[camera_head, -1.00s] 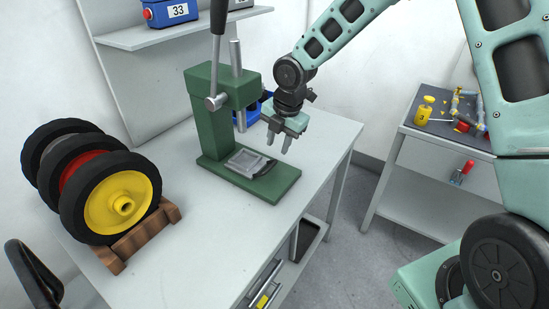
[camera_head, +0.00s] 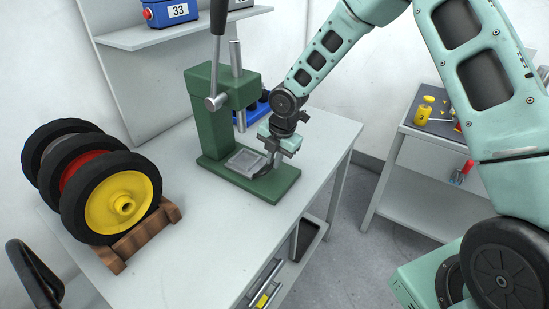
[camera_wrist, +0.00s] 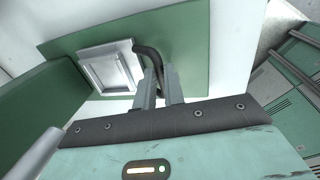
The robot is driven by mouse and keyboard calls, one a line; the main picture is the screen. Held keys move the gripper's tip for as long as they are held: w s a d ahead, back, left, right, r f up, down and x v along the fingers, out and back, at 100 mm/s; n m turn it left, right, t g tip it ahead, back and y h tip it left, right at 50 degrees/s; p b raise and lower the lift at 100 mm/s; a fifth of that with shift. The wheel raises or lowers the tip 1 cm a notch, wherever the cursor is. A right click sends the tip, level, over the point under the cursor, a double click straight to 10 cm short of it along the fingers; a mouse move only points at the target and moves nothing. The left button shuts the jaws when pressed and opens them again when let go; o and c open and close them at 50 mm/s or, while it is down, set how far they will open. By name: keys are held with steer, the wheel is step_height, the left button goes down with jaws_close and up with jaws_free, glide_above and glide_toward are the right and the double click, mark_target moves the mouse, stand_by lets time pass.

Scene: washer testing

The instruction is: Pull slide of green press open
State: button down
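The green press (camera_head: 212,125) stands on the table, its grey metal slide (camera_head: 243,160) lying flat on the green base under the ram. The slide's dark curved handle sticks out on the side toward my gripper (camera_head: 272,170). In the wrist view, the slide (camera_wrist: 106,68) is at upper left, and its handle (camera_wrist: 150,52) curves down between the two fingers of my gripper (camera_wrist: 160,80). The fingers are close together on either side of the handle and look shut on it. The contact itself is partly hidden by the fingers.
A rack of wheels (camera_head: 125,205) with a yellow hub in front stands at left on the table. A blue bin (camera_head: 257,108) is behind the press. The table right of the base is clear. A side table (camera_head: 430,130) with small parts stands at right.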

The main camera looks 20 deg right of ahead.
steer(key=s+d, duration=0.2)
steer(key=s, duration=0.1)
steer(key=s+d, duration=0.5)
steer(key=s, duration=0.2)
steer(key=shift+s+d, duration=0.1)
steer(key=shift+d, duration=0.15)
steer(key=c, duration=1.5)
jaws_free()
steer(key=s+r+p, duration=0.1)
steer(key=r+p, duration=0.1)
steer(key=r, duration=0.3)
steer(key=d+r+p, duration=0.1)
steer(key=r+p, duration=0.1)
steer(key=r, duration=0.4)
steer(key=s+d+r+p, duration=0.1)
steer(key=r+p, duration=0.1)
steer(key=r, duration=0.4)
steer(key=shift+s+p, duration=0.35)
